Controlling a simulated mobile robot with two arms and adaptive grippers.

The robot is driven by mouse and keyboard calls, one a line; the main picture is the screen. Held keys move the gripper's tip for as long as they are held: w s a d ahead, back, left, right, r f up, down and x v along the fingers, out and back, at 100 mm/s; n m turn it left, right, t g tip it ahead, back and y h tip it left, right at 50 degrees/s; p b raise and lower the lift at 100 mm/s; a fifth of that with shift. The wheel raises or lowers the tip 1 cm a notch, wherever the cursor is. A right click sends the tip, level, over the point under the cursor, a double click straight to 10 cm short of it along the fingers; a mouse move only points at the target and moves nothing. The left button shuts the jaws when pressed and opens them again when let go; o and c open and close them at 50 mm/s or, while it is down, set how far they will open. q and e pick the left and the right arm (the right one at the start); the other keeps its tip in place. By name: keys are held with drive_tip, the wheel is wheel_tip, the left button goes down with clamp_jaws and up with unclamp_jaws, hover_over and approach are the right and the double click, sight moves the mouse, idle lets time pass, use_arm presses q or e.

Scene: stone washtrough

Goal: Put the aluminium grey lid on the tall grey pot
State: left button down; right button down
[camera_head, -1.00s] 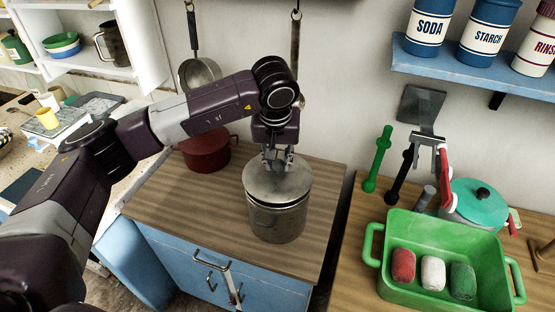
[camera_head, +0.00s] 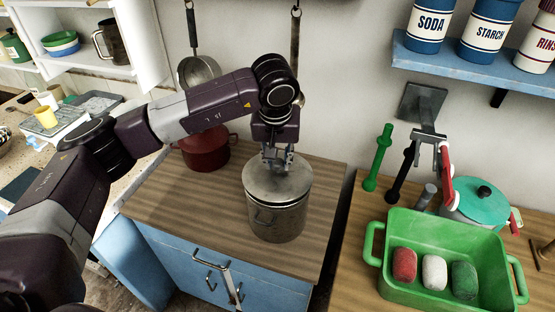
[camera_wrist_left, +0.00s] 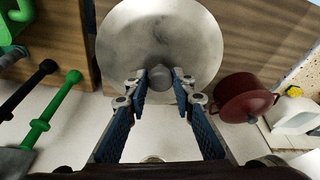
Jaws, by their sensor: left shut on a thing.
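The aluminium grey lid (camera_head: 277,181) lies over the mouth of the tall grey pot (camera_head: 276,218), which stands on the wood-topped blue cabinet. The lid looks about level and centred; I cannot tell if it is fully seated on the rim. My left gripper (camera_head: 277,158) points down at the lid's middle. In the left wrist view the lid (camera_wrist_left: 160,35) fills the upper middle, and the fingers of my left gripper (camera_wrist_left: 160,82) are on either side of its knob, shut on it. The lid hides the pot's inside. My right gripper is not in view.
A dark red pot (camera_head: 205,152) stands behind and left of the tall pot. To the right, across a gap, are a green basin (camera_head: 400,290) with coloured blocks and a teal-lidded pot (camera_head: 482,205). The cabinet top (camera_head: 165,205) is clear at front left.

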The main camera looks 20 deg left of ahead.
use_arm(q)
drive_tip(key=shift+b, duration=0.3)
idle(0.5)
drive_tip(key=shift+f, duration=0.2)
drive_tip(key=shift+f+b, duration=0.5)
drive_tip(key=shift+b, duration=0.25)
drive_tip(key=shift+r, duration=0.15)
idle(0.5)
drive_tip(key=shift+f+b, duration=0.2)
drive_tip(key=shift+b, duration=0.35)
idle(0.3)
drive_tip(key=c, duration=1.1)
unclamp_jaws()
